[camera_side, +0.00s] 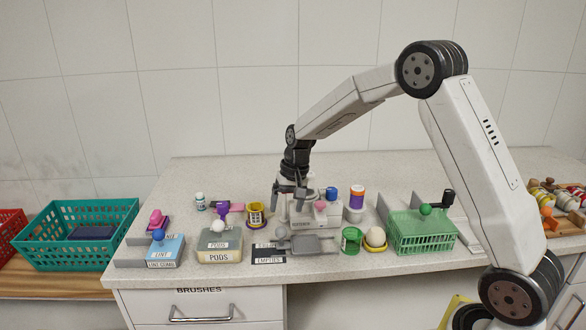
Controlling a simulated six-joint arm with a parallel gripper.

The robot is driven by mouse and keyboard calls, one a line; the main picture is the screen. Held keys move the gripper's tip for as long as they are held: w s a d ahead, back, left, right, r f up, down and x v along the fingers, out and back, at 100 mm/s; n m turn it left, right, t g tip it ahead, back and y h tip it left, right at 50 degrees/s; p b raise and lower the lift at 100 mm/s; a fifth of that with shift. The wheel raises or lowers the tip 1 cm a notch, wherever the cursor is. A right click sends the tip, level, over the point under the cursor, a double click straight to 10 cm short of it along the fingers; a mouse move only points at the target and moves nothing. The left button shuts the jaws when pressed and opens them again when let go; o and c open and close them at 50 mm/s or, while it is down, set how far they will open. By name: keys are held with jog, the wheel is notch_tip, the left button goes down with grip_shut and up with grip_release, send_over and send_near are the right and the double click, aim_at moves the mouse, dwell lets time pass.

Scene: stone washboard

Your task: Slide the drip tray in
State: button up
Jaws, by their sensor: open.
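What looks like the drip tray (314,244) is a flat grey tray lying near the counter's front edge, in front of a small pale machine (300,212). A grey round knob or handle shows at its left end. I cannot tell whether the tray touches the machine. My gripper (288,200) points down over the machine's left part, behind and above the tray, with its jaws open. It holds nothing that I can see. The gripper hides part of the machine.
Left of the tray are an EMPTIES label (268,260), a PODS box (219,245) and a blue LINT box (165,251). Right of it stand a green can (351,241), an egg in a yellow cup (375,239) and a green basket (422,236). Free counter lies behind.

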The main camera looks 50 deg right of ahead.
aim_at(282, 227)
dwell(0.3)
jog(key=shift+s+a+m+t+h, duration=0.1)
jog(key=shift+m+t+h, duration=0.05)
jog(key=shift+m, duration=0.95)
jog(key=shift+s+m+t+h, duration=0.1)
jog(key=shift+m+t+h, duration=0.05)
jog(key=shift+m, duration=0.95)
jog(key=shift+f, duration=0.1)
jog(key=shift+w+a+f, duration=0.15)
jog(key=shift+w+f, duration=0.05)
jog(key=shift+f, duration=1.05)
jog(key=shift+w+a+f, duration=0.15)
jog(key=shift+w+f, duration=0.1)
jog(key=shift+f, duration=0.95)
jog(key=shift+w+a+f, duration=0.15)
jog(key=shift+w+f, duration=0.05)
jog(key=shift+f, duration=1.05)
grip_shut()
